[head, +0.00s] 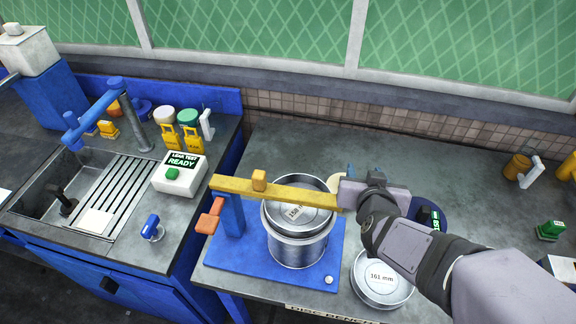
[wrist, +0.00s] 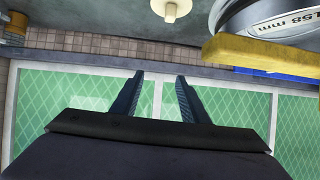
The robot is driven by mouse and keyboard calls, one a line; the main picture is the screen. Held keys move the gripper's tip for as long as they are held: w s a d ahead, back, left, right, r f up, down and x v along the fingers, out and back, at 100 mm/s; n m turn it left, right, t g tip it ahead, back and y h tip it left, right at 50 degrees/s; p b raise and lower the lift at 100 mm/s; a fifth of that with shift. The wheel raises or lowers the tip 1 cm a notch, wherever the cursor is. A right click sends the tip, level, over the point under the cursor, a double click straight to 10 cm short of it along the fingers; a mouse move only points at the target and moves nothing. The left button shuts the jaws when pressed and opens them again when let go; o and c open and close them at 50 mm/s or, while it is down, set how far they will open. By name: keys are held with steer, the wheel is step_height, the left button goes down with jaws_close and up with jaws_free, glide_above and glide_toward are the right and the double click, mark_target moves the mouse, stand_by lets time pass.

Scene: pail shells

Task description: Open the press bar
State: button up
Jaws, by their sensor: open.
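The yellow press bar (head: 285,191) lies across the top of a metal pail (head: 298,248) on a blue base plate (head: 225,258). Its left end meets a blue post (head: 231,212) with an orange handle (head: 210,216). A lid (head: 300,212) marked 158 mm sits under the bar at the pail's top. My gripper (head: 362,174) is open and empty at the bar's right end, its dark blue fingers pointing away toward the back wall. In the wrist view nothing lies between the fingers (wrist: 157,95); the bar (wrist: 262,54) is to their upper right. My gripper hides whether it touches the bar.
Another metal disc (head: 380,279) marked 161 mm lies at the front right, partly behind my arm. A cream round piece (head: 335,183) stands behind the pail. A leak test box (head: 180,174) and sink are on the left. The back right of the bench is mostly clear.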

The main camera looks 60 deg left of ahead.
mark_target(257, 181)
steer(key=s+a+r+y, duration=0.1)
steer(key=s+a, duration=0.3)
steer(key=s, duration=0.2)
steer(key=s+a+r+n+t+y+b, duration=0.1)
steer(key=s+a, duration=0.3)
steer(key=s, duration=0.2)
steer(key=s+a+r+n+y+b, duration=0.1)
steer(key=s+a+y, duration=0.1)
steer(key=s+a, duration=0.2)
steer(key=shift+s+a+t, duration=0.1)
steer(key=shift+s+t, duration=0.3)
steer(key=shift+s, duration=1.1)
steer(key=s+d+f+m+t+b, duration=0.1)
steer(key=s, duration=0.1)
steer(key=s+d+f+m+t+b, duration=0.1)
steer(key=shift+s+d+f+t, duration=0.15)
steer(key=shift+s+d+t, duration=0.15)
steer(key=shift+s+d, duration=0.25)
steer(key=shift+d, duration=0.05)
steer(key=shift+w+a, duration=0.35)
steer(key=shift+w, duration=0.05)
steer(key=p+x, duration=0.2)
steer(key=x, duration=0.4)
steer(key=shift+w+p, duration=0.2)
steer(key=shift+p, duration=0.15)
steer(key=shift+a, duration=0.1)
steer(key=shift+c, duration=0.3)
jaws_close()
